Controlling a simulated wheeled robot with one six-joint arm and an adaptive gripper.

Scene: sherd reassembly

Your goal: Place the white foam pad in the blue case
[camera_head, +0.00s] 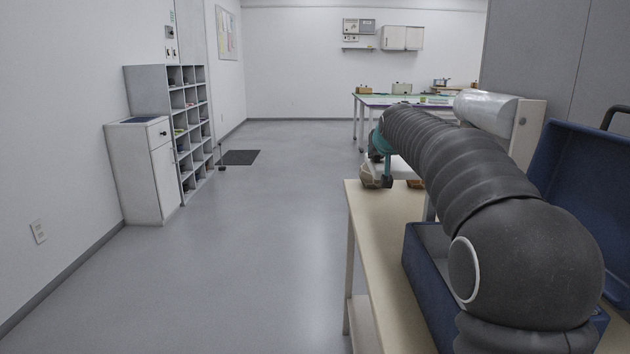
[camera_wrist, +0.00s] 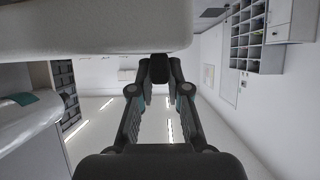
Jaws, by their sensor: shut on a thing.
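The blue case (camera_head: 420,268) stands open on the near bench, its lid (camera_head: 575,175) raised at the right. My arm hides much of its inside. My gripper (camera_head: 378,165) is beyond the case, over the far end of the bench, partly hidden by my arm. A white slab, which looks like the white foam pad (camera_head: 403,168), shows beside the gripper. In the wrist view the pad (camera_wrist: 90,28) fills the upper left, close to the camera. The fingers of my gripper (camera_wrist: 160,72) meet at its edge and are shut on it. The exact contact is hard to see.
The pale bench (camera_head: 375,235) has a bare strip left of the case. A brownish piece (camera_head: 370,180) lies by the gripper. Open floor (camera_head: 260,240) is at the left, with a cubby shelf (camera_head: 185,110) by the wall.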

